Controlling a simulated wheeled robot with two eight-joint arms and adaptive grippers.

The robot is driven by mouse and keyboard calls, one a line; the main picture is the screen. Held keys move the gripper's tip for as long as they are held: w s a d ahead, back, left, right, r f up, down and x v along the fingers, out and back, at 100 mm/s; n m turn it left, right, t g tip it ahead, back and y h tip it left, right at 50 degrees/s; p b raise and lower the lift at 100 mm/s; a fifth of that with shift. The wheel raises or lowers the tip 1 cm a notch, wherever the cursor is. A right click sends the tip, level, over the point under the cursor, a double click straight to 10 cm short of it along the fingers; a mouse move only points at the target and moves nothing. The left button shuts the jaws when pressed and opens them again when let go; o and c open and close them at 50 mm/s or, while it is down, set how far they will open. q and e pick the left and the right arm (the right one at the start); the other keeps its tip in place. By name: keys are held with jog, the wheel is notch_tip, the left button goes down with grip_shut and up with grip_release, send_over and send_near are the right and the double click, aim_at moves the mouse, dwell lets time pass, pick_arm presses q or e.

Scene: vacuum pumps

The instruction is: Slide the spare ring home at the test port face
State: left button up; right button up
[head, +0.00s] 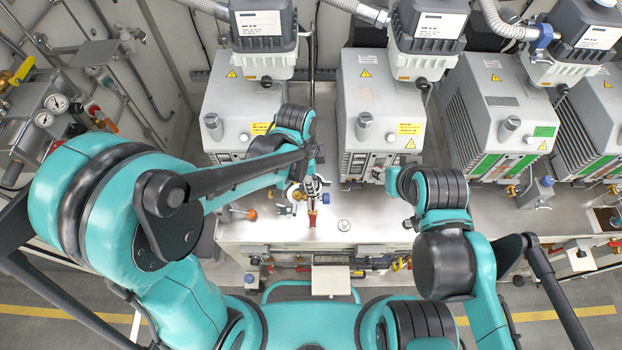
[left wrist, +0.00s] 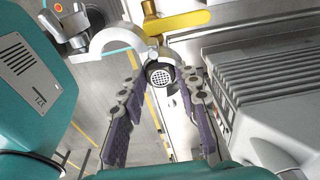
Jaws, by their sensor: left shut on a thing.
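My left gripper (head: 314,188) is above the front of the metal bench. In the left wrist view its two purple-padded fingers (left wrist: 160,84) come in from both sides of a small round piece with a mesh face and dark rim, which looks like the spare ring (left wrist: 160,77). The gripper is shut on it. Just beyond are a brass fitting with a yellow lever (left wrist: 180,21) and a pale curved clamp-like part (left wrist: 110,40). The test port face is not clearly visible behind the ring. My right arm is bent over the bench; its fingers cannot be made out.
Grey vacuum pumps (head: 380,90) stand in a row along the back of the bench (head: 345,232). A red-handled tool (head: 312,218) is beside my left gripper, and an orange knob (head: 252,214) is to its left. Gauges (head: 57,103) and pipes are at far left.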

pick_arm(q)
jog(key=shift+f, duration=0.1)
dwell(0.3)
jog(key=o, duration=0.9)
jog(key=r, duration=0.4)
jog(key=a+r, duration=0.1)
jog(key=r, duration=0.7)
jog(key=shift+a, duration=0.25)
